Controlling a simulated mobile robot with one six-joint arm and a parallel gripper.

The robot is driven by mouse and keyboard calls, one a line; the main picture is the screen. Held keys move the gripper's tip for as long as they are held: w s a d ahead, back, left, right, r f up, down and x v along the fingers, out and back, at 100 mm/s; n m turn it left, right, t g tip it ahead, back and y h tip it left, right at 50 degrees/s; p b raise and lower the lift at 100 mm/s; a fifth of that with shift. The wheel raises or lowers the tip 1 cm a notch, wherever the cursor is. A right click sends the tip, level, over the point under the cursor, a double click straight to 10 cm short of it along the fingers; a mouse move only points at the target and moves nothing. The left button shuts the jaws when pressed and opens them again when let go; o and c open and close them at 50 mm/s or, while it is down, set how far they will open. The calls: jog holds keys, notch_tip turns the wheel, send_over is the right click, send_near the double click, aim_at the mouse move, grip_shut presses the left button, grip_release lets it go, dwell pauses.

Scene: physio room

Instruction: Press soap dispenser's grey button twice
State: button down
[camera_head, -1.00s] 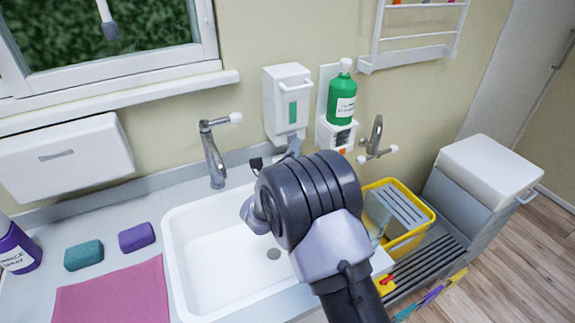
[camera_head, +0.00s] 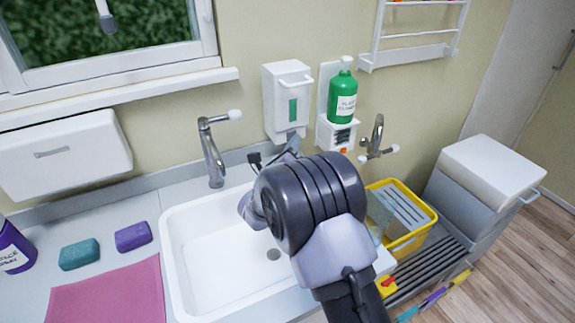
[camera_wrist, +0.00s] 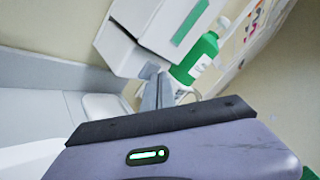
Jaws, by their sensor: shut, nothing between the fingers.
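The soap dispenser (camera_head: 287,98) is a white wall box with a green window, above the back right of the sink. It also shows tilted at the top of the wrist view (camera_wrist: 130,48). My gripper (camera_head: 292,143) is shut and empty, its fingertips just at the dispenser's lower edge. In the wrist view the closed fingers (camera_wrist: 153,72) point up at the box's underside. I cannot tell whether they touch it.
A green pump bottle (camera_head: 342,97) sits in a white wall holder close on the right. The tap (camera_head: 212,150) stands to the left, a second wall tap (camera_head: 375,140) to the right. Below are the white sink (camera_head: 205,240) and a yellow crate (camera_head: 425,215).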

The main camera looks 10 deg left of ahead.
jog(key=shift+b, duration=0.45)
jog(key=shift+s+d+b, duration=0.2)
jog(key=shift+s+b, duration=0.2)
jog(key=shift+b, duration=0.35)
jog(key=s+d+b, duration=0.1)
jog(key=s+d, duration=0.2)
jog(key=s, duration=0.2)
jog(key=shift+d, duration=0.2)
jog(key=shift+w, duration=0.1)
dwell(1.9)
